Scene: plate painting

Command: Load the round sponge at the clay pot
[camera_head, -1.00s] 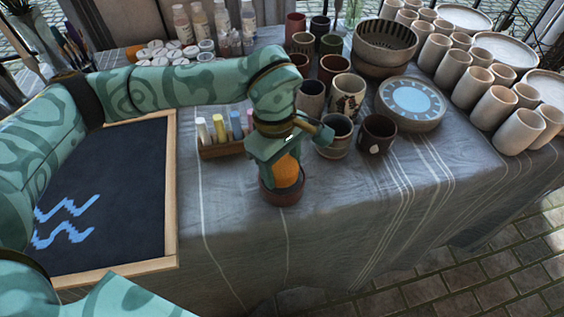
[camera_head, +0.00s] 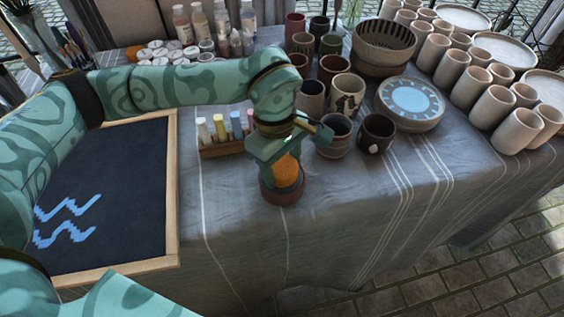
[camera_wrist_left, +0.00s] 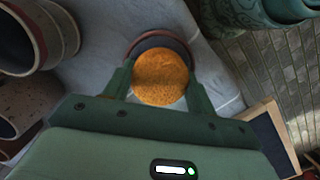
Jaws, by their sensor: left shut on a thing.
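The round sponge (camera_head: 286,170) is orange and sits between the fingers of my left gripper (camera_head: 285,172). The gripper is shut on it. The sponge also shows in the left wrist view (camera_wrist_left: 160,78), between the two green fingers. The clay pot (camera_head: 282,194) is a low, round, reddish-brown vessel on the table under the sponge. In the wrist view its rim (camera_wrist_left: 158,35) curves behind the sponge. The sponge is over or inside the pot's mouth; I cannot tell whether it touches the bottom. My right gripper is not in view.
A chalk box (camera_head: 222,147) stands just left of the gripper. A dark mug (camera_head: 376,134) and other cups stand to the right and behind. A blue-centred plate (camera_head: 411,103) lies farther right. A framed blackboard (camera_head: 120,190) lies left. The cloth in front is clear.

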